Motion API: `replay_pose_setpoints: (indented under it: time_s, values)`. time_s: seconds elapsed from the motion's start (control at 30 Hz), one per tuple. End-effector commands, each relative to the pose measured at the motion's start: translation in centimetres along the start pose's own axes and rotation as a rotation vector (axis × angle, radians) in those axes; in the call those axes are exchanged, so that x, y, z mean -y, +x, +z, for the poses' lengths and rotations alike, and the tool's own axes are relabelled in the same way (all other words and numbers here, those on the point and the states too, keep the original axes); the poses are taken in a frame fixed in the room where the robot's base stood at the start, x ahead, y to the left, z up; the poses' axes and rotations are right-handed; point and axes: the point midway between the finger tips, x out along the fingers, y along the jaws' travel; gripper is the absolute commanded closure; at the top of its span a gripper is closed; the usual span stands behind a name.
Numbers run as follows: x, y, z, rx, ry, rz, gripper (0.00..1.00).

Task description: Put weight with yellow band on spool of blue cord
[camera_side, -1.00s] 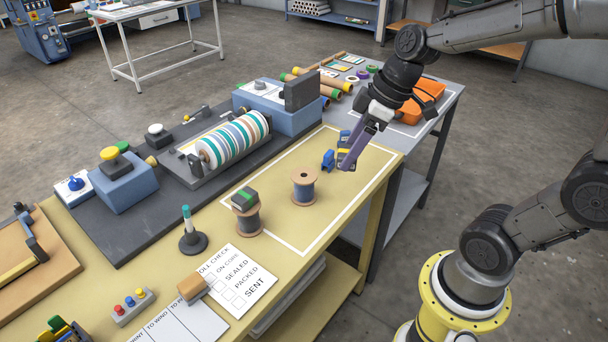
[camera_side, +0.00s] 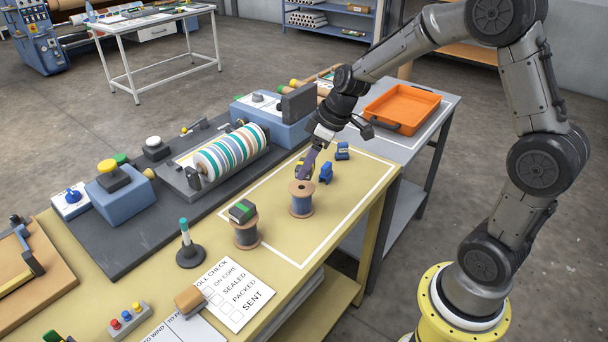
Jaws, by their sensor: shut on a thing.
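The weight with the yellow band is in my gripper (camera_side: 303,174), whose fingers are shut on it. They hide nearly all of it, and its band does not show clearly now. My gripper points down just above and slightly behind the top of a wooden spool with blue-grey cord (camera_side: 301,204). I cannot tell whether the weight touches the spool. The spool stands upright inside the white outline on the yellow table. A second spool with darker cord (camera_side: 246,236) stands to its left, bearing a dark weight with a green band (camera_side: 242,211).
Two small blue objects (camera_side: 326,172) stand right of the spool. A striped roller (camera_side: 232,151) lies behind left. A dark stand with a teal-tipped stick (camera_side: 190,252) is at left. An orange tray (camera_side: 401,107) sits on the grey table. The outlined area's front is clear.

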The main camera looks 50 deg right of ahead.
Motion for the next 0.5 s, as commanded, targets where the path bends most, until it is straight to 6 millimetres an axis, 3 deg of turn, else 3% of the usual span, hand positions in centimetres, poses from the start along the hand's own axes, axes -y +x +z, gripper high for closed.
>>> replay_pose_setpoints:
  time_s: [0.23,0.5]
  values:
    - [-0.7,2.0,-0.6,-0.001,-0.001,0.001,1.0]
    - [-0.7,4.5,0.6,-0.004,-0.001,0.003,1.0]
